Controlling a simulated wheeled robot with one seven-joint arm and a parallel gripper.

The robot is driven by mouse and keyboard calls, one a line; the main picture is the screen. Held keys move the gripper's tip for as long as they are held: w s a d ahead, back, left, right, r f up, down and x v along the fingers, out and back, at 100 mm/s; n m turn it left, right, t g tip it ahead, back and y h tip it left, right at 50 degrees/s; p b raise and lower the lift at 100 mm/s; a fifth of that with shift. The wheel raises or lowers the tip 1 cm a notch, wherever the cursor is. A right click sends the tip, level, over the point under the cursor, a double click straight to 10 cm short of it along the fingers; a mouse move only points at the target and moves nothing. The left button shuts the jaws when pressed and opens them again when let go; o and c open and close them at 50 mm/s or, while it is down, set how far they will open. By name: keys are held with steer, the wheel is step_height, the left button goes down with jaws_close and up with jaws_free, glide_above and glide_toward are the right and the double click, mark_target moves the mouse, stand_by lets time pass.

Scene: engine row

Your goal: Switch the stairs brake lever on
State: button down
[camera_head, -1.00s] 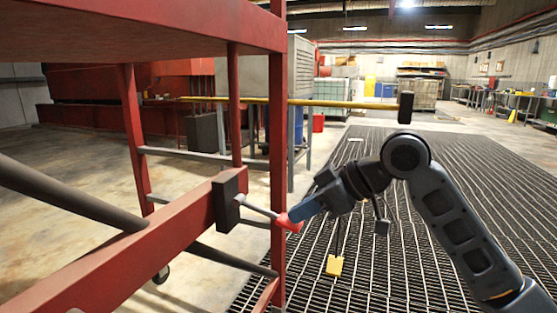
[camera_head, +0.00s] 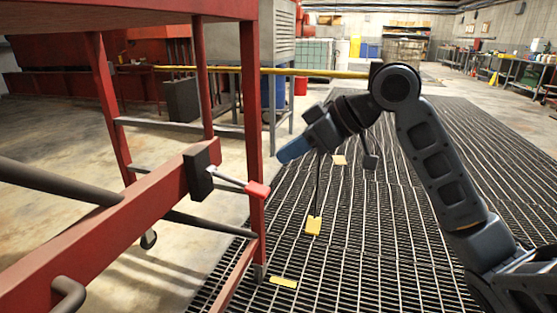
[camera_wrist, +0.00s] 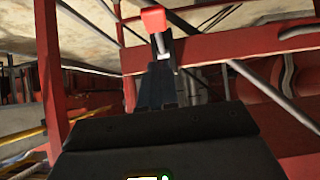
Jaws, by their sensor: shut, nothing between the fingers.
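The stairs brake lever (camera_head: 232,181) is a grey rod with a red tip, mounted on a black block (camera_head: 201,169) on the red stair frame. It slants slightly down to the right, with its red tip in front of a red post. My gripper (camera_head: 284,156) is up and to the right of the red tip, apart from it in the head view. Its blue-tinted fingers are shut and empty. In the wrist view, the lever's red tip (camera_wrist: 154,18) shows just beyond my fingertips (camera_wrist: 158,68).
Red posts and grey tubes of the stair frame (camera_head: 110,240) stand around the lever. A dark metal grating (camera_head: 350,240) covers the floor to the right. A yellow tag (camera_head: 313,226) hangs below my wrist on a cord. A yellow rail (camera_head: 310,72) runs behind.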

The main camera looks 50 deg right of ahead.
steer(key=shift+v, duration=2.6)
steer(key=shift+w+a, duration=0.1)
steer(key=shift+w, duration=0.05)
